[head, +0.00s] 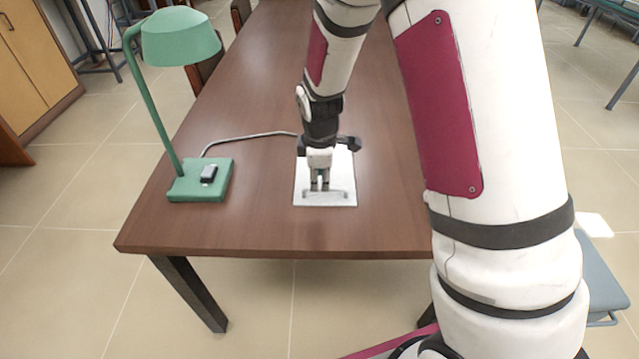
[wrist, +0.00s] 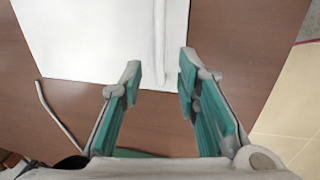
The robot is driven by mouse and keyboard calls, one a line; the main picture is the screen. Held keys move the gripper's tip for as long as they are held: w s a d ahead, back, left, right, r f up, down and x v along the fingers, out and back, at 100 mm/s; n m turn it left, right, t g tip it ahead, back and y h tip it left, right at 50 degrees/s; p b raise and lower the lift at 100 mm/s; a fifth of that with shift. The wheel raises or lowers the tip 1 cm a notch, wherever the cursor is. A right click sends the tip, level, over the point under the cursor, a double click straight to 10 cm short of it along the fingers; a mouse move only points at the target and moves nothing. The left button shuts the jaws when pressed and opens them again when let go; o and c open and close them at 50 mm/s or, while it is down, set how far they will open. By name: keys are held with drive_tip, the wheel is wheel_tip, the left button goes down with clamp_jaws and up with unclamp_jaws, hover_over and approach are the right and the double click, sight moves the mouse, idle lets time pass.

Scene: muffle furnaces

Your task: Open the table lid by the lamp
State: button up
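The table lid (head: 308,198) is a flat white panel set in the brown table top, and it lies shut. My gripper (head: 320,188) points down over the lid near the handle. In the wrist view my gripper (wrist: 160,70) has its teal-padded fingers apart, one on each side of the bar's lower end, with gaps. Whether the tips are down at the bar's height, I cannot tell. The green lamp (head: 180,40) stands left of the lid.
The lamp's base (head: 185,192) sits near the left table edge, and its grey cable (head: 250,135) runs toward the lid. The brown table (head: 250,230) is otherwise bare around the lid. A wooden cabinet (head: 35,65) stands at far left.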

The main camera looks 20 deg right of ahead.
sight(320, 190)
drive_tip(key=shift+w+d+f, duration=0.1)
drive_tip(key=shift+w+f, duration=0.1)
drive_tip(key=shift+f, duration=0.65)
drive_tip(key=shift+w+f, duration=0.15)
drive_tip(key=shift+f, duration=0.7)
clamp_jaws()
